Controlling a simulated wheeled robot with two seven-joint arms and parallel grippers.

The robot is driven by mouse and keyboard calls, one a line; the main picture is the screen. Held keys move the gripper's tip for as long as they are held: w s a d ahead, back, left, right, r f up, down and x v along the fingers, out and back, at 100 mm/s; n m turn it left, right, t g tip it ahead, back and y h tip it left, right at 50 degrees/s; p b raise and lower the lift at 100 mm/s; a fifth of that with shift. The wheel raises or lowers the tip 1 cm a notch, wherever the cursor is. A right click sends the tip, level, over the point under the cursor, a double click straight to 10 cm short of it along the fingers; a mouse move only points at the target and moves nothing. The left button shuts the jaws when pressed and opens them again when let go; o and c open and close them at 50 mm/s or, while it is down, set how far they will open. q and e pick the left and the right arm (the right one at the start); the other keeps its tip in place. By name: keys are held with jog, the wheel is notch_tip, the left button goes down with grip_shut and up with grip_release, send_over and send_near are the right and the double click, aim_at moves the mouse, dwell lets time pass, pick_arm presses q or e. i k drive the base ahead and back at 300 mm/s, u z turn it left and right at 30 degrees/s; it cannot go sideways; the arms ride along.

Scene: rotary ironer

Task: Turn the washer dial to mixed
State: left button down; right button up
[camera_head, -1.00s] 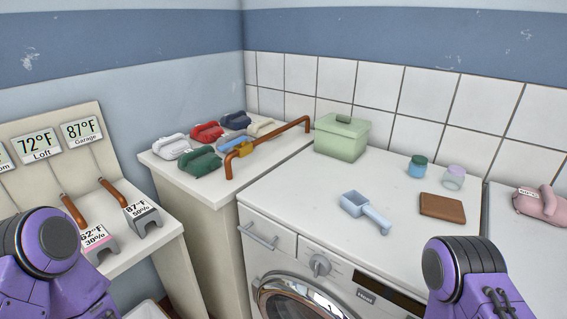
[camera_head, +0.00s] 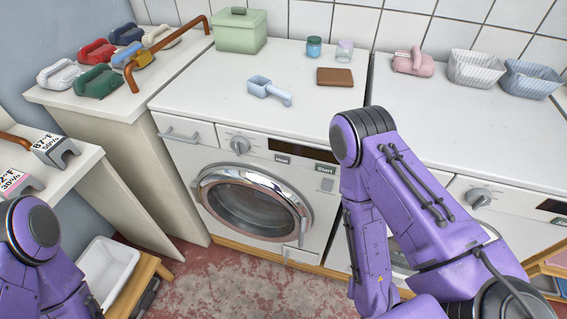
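The front-loading machine at the centre has a round grey dial (camera_head: 240,145) on its front panel, above and left of its round glass door (camera_head: 252,203). A dark display (camera_head: 290,150) and a Start button (camera_head: 326,169) sit right of the dial. A small label under the display is too small to read for certain. A second machine at the right has a similar dial (camera_head: 479,198), with its door partly hidden by my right arm. My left arm shows at the lower left and my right arm at the right. Neither gripper is visible.
On the machine top are a green box (camera_head: 240,32), a blue scoop (camera_head: 268,90), a brown block (camera_head: 334,76) and two small jars. A white basin (camera_head: 106,270) on a wooden stool stands at the lower left. The floor before the centre machine is clear.

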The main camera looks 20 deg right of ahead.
aim_at(240, 144)
jog(key=u, duration=0.8)
jog(key=k, duration=1.15)
jog(key=z, duration=1.05)
jog(key=i, duration=0.55)
